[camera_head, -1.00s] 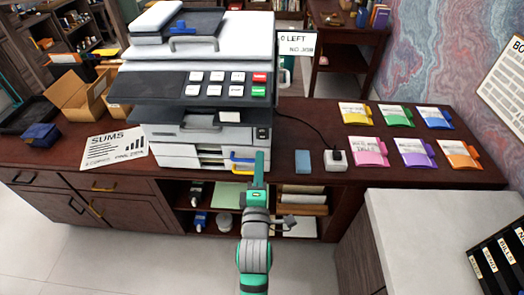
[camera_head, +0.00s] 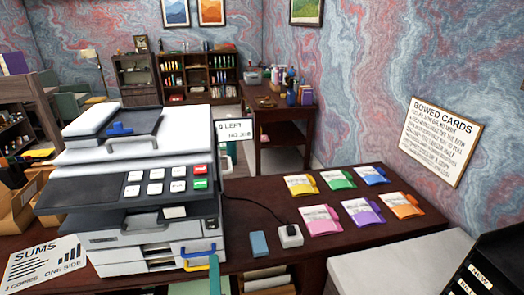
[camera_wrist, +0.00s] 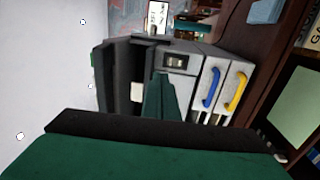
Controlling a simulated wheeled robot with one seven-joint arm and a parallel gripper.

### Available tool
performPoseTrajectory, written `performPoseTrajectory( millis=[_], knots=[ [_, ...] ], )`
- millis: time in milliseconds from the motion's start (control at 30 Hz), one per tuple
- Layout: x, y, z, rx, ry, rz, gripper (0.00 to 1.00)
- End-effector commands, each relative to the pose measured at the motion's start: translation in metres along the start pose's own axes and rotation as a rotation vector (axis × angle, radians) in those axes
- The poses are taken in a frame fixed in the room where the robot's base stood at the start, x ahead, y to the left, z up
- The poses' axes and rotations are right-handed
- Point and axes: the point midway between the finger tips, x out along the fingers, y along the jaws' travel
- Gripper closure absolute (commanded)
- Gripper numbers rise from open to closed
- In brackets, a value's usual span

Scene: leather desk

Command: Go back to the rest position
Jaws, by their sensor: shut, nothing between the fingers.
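My gripper (camera_head: 214,262) shows in the head view as a narrow green shape at the bottom edge, in front of the copier's lower drawers. In the wrist view its green fingers (camera_wrist: 160,95) are together and hold nothing. They point toward the front of the grey copier (camera_wrist: 178,60), whose drawers have a blue handle (camera_wrist: 211,88) and a yellow handle (camera_wrist: 236,92). I cannot tell the exact gap between fingertips and copier. Most of my arm is below the head view.
The copier (camera_head: 135,165) stands on the dark desk (camera_head: 262,200). A blue block (camera_head: 259,244) and a white socket box (camera_head: 290,236) with a cord lie right of it. Several coloured folders (camera_head: 362,213) are farther right. A SUMS sheet (camera_head: 45,265) lies left. A pale counter (camera_head: 400,268) is at lower right.

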Motion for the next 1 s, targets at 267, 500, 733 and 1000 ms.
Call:
performPoseTrajectory(
  millis=[267, 500, 733, 1000],
  knots=[
    [-0.063, -0.055, 0.030, 0.261, -0.064, -0.065, 1.00],
    [-0.138, -0.095, 0.051, 0.566, -0.147, -0.104, 1.00],
    [-0.213, -0.119, 0.063, 0.860, -0.241, -0.122, 1.00],
    [-0.301, -0.129, 0.067, 1.202, -0.370, -0.108, 1.00]
  ],
)
